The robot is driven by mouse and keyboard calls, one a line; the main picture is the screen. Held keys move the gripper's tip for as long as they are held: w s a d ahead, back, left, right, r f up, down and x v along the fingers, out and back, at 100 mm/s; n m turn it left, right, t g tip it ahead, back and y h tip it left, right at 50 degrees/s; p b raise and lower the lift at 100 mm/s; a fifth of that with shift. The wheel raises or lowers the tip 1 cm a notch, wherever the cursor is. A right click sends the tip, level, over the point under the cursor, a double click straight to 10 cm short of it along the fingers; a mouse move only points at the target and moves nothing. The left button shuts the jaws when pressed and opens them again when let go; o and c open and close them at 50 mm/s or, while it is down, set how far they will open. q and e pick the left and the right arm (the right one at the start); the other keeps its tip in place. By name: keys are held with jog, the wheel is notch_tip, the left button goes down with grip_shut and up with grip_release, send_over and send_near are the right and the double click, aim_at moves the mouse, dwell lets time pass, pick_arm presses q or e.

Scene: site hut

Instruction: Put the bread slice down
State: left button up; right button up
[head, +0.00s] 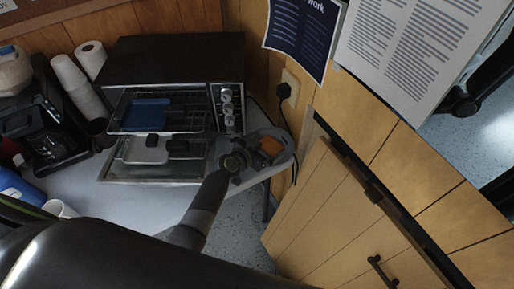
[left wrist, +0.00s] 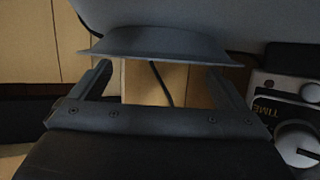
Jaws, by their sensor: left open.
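A brown piece that looks like the bread slice (head: 271,146) lies at the right end of the white table (head: 135,200), beside the oven. My left gripper (head: 248,153) is just left of it, and the two seem apart. In the left wrist view my left gripper (left wrist: 162,78) has its two fingers spread with nothing between them. A grey, flared dish-like thing (left wrist: 160,42) shows just beyond the fingers; no bread can be made out there. My right gripper is not in view.
The toaster oven (head: 175,50) has its glass door (head: 125,172) down, with a blue item (head: 147,114) inside. Its knobs (left wrist: 298,140) are close to my left gripper. Paper cups (head: 68,72) and a coffee maker (head: 50,135) stand at left. The table's front middle is clear.

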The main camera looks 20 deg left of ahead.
pick_arm(q)
jog(key=shift+s+r+p, duration=0.1)
jog(key=shift+r+p, duration=0.05)
jog(key=shift+p, duration=0.25)
jog(key=shift+r+p, duration=0.4)
jog(key=shift+p, duration=0.05)
jog(key=b+v, duration=0.1)
jog(key=v, duration=1)
jog(key=shift+s+a+r, duration=0.2)
jog(key=shift+s, duration=0.15)
